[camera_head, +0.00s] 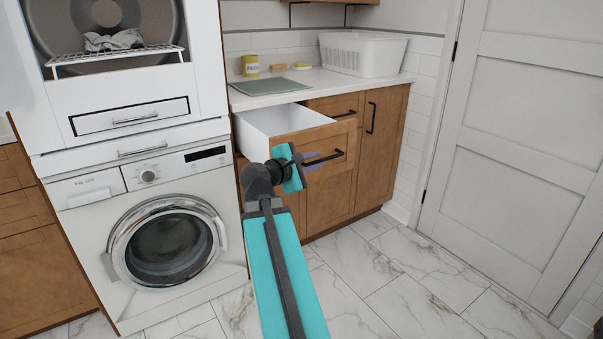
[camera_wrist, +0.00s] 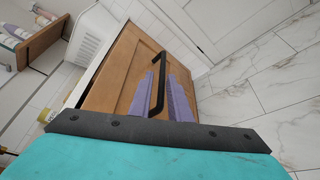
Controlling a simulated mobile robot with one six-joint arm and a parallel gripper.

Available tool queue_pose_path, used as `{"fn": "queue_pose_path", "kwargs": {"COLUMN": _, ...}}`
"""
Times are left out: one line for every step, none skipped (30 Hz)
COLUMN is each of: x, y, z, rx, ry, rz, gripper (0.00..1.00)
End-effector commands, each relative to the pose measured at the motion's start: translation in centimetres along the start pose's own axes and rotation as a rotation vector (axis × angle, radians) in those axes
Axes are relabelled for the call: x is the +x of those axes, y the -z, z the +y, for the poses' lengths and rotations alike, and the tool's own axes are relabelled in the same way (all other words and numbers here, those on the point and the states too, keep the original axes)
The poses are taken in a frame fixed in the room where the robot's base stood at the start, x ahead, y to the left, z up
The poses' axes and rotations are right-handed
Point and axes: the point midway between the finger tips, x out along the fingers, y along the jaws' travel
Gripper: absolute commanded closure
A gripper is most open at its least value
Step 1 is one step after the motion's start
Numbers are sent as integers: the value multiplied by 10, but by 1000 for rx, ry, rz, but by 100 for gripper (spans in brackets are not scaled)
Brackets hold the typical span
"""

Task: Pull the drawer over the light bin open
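The wooden drawer (camera_head: 318,145) under the counter, beside the washing machine, stands pulled out, and its white inside shows. Its front (camera_wrist: 118,75) fills the middle of the wrist view. A black bar handle (camera_head: 337,157) runs across the front. My gripper (camera_head: 318,159) is at this handle. In the wrist view its purple fingers (camera_wrist: 160,92) lie on either side of the handle (camera_wrist: 162,70), close against it. The fingers look shut on the bar. I see no light bin below the drawer; the arm covers part of the cabinet front there.
The washing machine (camera_head: 150,240) stands close on the left. A cabinet door (camera_head: 383,150) is right of the drawer. The counter (camera_head: 300,90) holds a white basket (camera_head: 362,55), a green mat (camera_head: 270,86) and a yellow jar (camera_head: 250,66). Marble floor (camera_head: 420,275) is clear toward the white door (camera_head: 510,140).

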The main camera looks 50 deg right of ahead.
Motion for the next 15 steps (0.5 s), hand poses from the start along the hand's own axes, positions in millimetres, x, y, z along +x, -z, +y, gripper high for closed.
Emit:
{"fn": "queue_pose_path", "kwargs": {"x": 0, "y": 2, "z": -3, "rx": 2, "ry": 0, "rz": 1, "gripper": 83}}
{"fn": "queue_pose_path", "kwargs": {"x": -1, "y": 2, "z": -3, "rx": 2, "ry": 0, "rz": 1, "gripper": 83}}
{"fn": "queue_pose_path", "kwargs": {"x": -1, "y": 2, "z": -4, "rx": 2, "ry": 0, "rz": 2, "gripper": 83}}
{"fn": "queue_pose_path", "kwargs": {"x": -2, "y": 2, "z": -4, "rx": 2, "ry": 0, "rz": 2, "gripper": 83}}
{"fn": "queue_pose_path", "kwargs": {"x": -2, "y": 2, "z": -4, "rx": 1, "ry": 0, "rz": 3, "gripper": 83}}
{"fn": "queue_pose_path", "kwargs": {"x": -3, "y": 2, "z": -4, "rx": 1, "ry": 0, "rz": 3, "gripper": 83}}
{"fn": "queue_pose_path", "kwargs": {"x": -3, "y": 2, "z": -4, "rx": 2, "ry": -1, "rz": 4, "gripper": 83}}
{"fn": "queue_pose_path", "kwargs": {"x": -4, "y": 2, "z": -4, "rx": 2, "ry": -1, "rz": 4, "gripper": 83}}
{"fn": "queue_pose_path", "kwargs": {"x": -4, "y": 1, "z": -4, "rx": 1, "ry": -1, "rz": 5, "gripper": 83}}
{"fn": "queue_pose_path", "kwargs": {"x": -5, "y": 1, "z": -4, "rx": 1, "ry": -1, "rz": 5, "gripper": 83}}
{"fn": "queue_pose_path", "kwargs": {"x": -5, "y": 1, "z": -4, "rx": 0, "ry": -1, "rz": 5, "gripper": 83}}
{"fn": "queue_pose_path", "kwargs": {"x": -6, "y": 1, "z": -4, "rx": 0, "ry": 0, "rz": 6, "gripper": 83}}
{"fn": "queue_pose_path", "kwargs": {"x": -7, "y": 1, "z": -5, "rx": 0, "ry": 0, "rz": 7, "gripper": 83}}
{"fn": "queue_pose_path", "kwargs": {"x": -7, "y": 1, "z": -5, "rx": 1, "ry": 0, "rz": 7, "gripper": 83}}
{"fn": "queue_pose_path", "kwargs": {"x": -8, "y": 1, "z": -4, "rx": 1, "ry": 0, "rz": 8, "gripper": 83}}
